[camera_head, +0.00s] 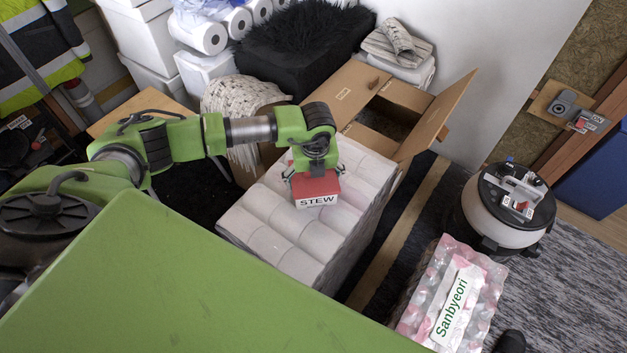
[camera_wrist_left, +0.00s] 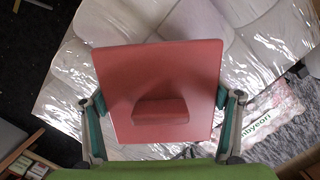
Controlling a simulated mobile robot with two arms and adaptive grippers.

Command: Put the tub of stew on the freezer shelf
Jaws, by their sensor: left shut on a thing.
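The tub of stew (camera_head: 316,190) has a red lid and a white side marked "STEW". My left gripper (camera_head: 314,178) is shut on it from above, over a plastic-wrapped stack of white rolls (camera_head: 268,243). In the left wrist view the red lid (camera_wrist_left: 160,70) with its raised block fills the middle, and the fingers of the left gripper (camera_wrist_left: 162,115) lie along its two sides. I cannot tell whether the tub touches the stack. No freezer or freezer shelf is recognisable in view. My right gripper is not in view.
An open cardboard box (camera_head: 345,88) stands behind the stack. A round white-and-black appliance (camera_head: 490,222) and a wrapped pack of bottles (camera_head: 450,305) stand at the right. A black fluffy item (camera_head: 300,40) lies at the back. Striped and grey rug shows between the stack and the bottles.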

